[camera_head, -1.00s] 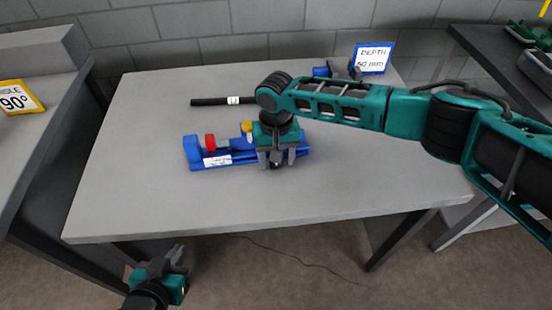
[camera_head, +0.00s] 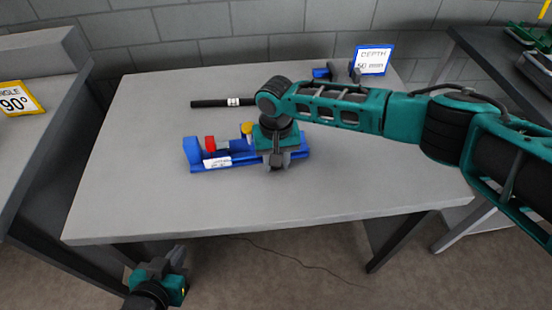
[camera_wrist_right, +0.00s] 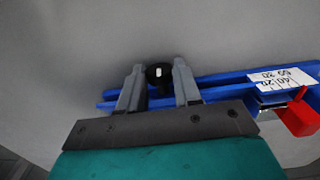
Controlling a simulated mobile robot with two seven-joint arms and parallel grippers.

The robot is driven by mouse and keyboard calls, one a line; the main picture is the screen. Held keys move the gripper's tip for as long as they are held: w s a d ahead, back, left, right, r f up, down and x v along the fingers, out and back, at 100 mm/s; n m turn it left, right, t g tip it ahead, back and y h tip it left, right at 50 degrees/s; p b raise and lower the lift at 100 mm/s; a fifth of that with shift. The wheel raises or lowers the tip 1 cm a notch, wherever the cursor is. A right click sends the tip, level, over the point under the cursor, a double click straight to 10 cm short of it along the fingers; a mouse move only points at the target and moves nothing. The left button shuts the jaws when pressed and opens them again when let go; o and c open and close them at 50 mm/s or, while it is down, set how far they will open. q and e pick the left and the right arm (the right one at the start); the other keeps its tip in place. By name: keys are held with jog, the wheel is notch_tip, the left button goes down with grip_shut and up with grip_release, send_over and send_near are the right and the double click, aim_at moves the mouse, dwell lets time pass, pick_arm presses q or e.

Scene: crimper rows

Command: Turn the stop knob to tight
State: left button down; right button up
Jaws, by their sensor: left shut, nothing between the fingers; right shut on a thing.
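The blue jig (camera_head: 193,152) lies on the grey table, with a white scale label (camera_head: 217,162) along its front. In the right wrist view, a round black knob (camera_wrist_right: 158,72) with a white mark on top sits at the jig's end. I take it for the stop knob. My right gripper (camera_head: 277,163) is down over the jig's right end. In the right wrist view (camera_wrist_right: 158,82) its fingers are shut on the black knob, one on each side. In the head view the gripper hides the knob. My left gripper (camera_head: 178,256) is shut and empty, low in front of the table's front edge.
The jig carries a red block (camera_head: 210,144) and a yellow part (camera_head: 247,128). A black rod (camera_head: 208,102) with a white band lies behind it. A depth sign (camera_head: 373,59) stands at the back right. The front of the table (camera_head: 180,210) is clear.

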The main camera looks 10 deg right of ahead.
jog(key=shift+s+d+r+y+p, duration=0.15)
jog(key=shift+y+p, duration=0.35)
jog(key=shift+p, duration=0.5)
jog(key=shift+y, duration=0.3)
jog(key=shift+d+y+p, duration=0.1)
jog(key=shift+y+p, duration=0.3)
jog(key=shift+y, duration=0.2)
jog(key=o, duration=1)
jog(key=shift+f, duration=0.2)
jog(key=shift+o, duration=0.2)
jog(key=v, duration=1.3)
jog(key=shift+w, duration=0.25)
